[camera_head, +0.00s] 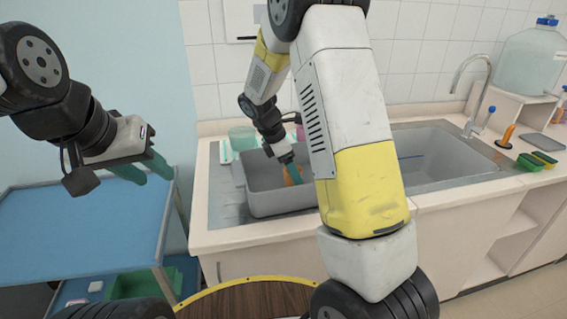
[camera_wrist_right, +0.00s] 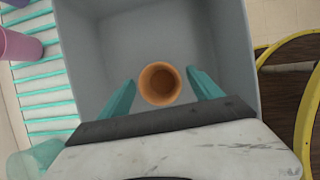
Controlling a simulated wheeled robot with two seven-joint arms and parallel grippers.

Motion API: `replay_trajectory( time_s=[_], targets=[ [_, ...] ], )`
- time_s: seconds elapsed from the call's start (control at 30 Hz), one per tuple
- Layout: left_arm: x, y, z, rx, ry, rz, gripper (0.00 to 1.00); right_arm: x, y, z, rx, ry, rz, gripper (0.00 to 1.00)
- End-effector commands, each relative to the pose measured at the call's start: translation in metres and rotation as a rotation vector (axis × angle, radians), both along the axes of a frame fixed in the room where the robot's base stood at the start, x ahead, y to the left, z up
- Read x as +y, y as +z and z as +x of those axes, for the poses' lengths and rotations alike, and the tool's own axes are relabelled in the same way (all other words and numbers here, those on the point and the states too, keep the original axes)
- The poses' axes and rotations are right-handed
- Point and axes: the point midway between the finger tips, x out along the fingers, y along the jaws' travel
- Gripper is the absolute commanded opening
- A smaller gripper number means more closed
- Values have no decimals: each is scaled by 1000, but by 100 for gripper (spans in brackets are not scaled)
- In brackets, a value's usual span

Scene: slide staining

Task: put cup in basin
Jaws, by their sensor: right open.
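The orange cup (camera_wrist_right: 160,84) shows from above in the right wrist view, its mouth facing the camera, within the walls of the grey basin (camera_wrist_right: 228,60). It looks upright; its base is hidden. My right gripper (camera_wrist_right: 161,88) is open, with one teal finger on each side of the cup and a gap to each. My left gripper (camera_head: 146,170) is empty and open, above the blue cart at the left.
A teal slatted rack (camera_wrist_right: 38,75) lies beside the basin, with a pink cup (camera_wrist_right: 18,46) and a clear greenish cup (camera_wrist_right: 35,158). The sink (camera_head: 440,165) is right of the basin. Sponges (camera_head: 537,161) and a large water bottle (camera_head: 530,60) stand at the far right.

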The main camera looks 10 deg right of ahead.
Motion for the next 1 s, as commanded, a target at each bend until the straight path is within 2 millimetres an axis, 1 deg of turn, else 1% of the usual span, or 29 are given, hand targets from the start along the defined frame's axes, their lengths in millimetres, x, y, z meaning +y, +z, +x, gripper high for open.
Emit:
replay_trajectory(
  time_s=[0.3,0.4,0.5,0.67,0.77,0.83,0.87,0.97,1.0],
  targets=[
    [0,0,0,0,0,0,36,26,62,-1,-5,2,1,74],
    [0,0,0,0,0,0,36,33,80,-3,-3,2,2,74],
    [0,0,0,0,0,0,36,38,92,-3,-3,1,1,74],
    [0,0,0,0,0,0,36,41,105,-6,-8,-10,9,74],
    [0,0,0,0,0,0,36,36,117,-17,-45,-81,55,74],
    [0,0,0,0,0,0,36,30,130,-33,-94,-176,116,74],
    [0,0,0,0,0,0,36,27,136,-41,-120,-227,150,74],
    [0,0,0,0,0,0,36,19,158,-75,-211,-429,276,74],
    [0,0,0,0,0,0,36,16,165,-89,-247,-514,329,74]
  ],
)
